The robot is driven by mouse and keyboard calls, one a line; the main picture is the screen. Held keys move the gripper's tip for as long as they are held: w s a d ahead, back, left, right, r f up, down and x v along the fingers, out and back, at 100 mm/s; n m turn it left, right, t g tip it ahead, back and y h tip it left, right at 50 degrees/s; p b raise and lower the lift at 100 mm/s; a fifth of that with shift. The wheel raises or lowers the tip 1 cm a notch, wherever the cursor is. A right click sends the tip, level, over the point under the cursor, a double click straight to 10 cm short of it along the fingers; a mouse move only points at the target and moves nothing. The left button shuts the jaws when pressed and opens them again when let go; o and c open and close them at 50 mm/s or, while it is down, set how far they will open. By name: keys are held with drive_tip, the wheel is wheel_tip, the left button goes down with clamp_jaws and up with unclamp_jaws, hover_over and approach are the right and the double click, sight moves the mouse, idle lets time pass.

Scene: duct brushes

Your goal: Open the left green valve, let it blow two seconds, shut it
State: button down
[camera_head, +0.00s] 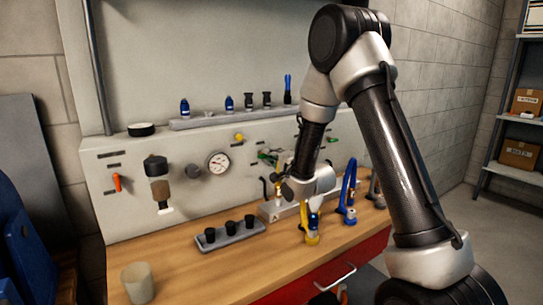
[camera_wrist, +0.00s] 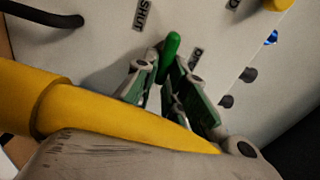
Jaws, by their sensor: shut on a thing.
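The left green valve's handle (camera_wrist: 171,50) is a rounded green lever on the pale panel in the wrist view. My gripper (camera_wrist: 166,68) has its green-padded fingers on both sides of it and is shut on it. The handle stands between a SHUT label (camera_wrist: 145,14) and a second label (camera_wrist: 195,55), only partly readable. In the head view my gripper (camera_head: 274,161) is at the panel, right of the gauge, and the valve there is mostly hidden by the gripper and wrist. Another green valve handle (camera_head: 332,139) shows farther right, behind my arm.
A yellow tube (camera_wrist: 90,112) crosses the wrist view's foreground. A pressure gauge (camera_head: 219,162) and yellow knob (camera_head: 239,137) are on the panel. A tray of black cups (camera_head: 232,236), a beige cup (camera_head: 138,282) and yellow and blue brushes (camera_head: 312,232) stand on the bench.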

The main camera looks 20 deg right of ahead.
drive_tip(key=shift+f+m, duration=0.1)
drive_tip(key=shift+m, duration=0.4)
drive_tip(key=c, duration=1.5)
unclamp_jaws()
drive_tip(key=v, duration=0.7)
drive_tip(key=shift+s, duration=0.2)
drive_tip(key=shift+d, duration=0.1)
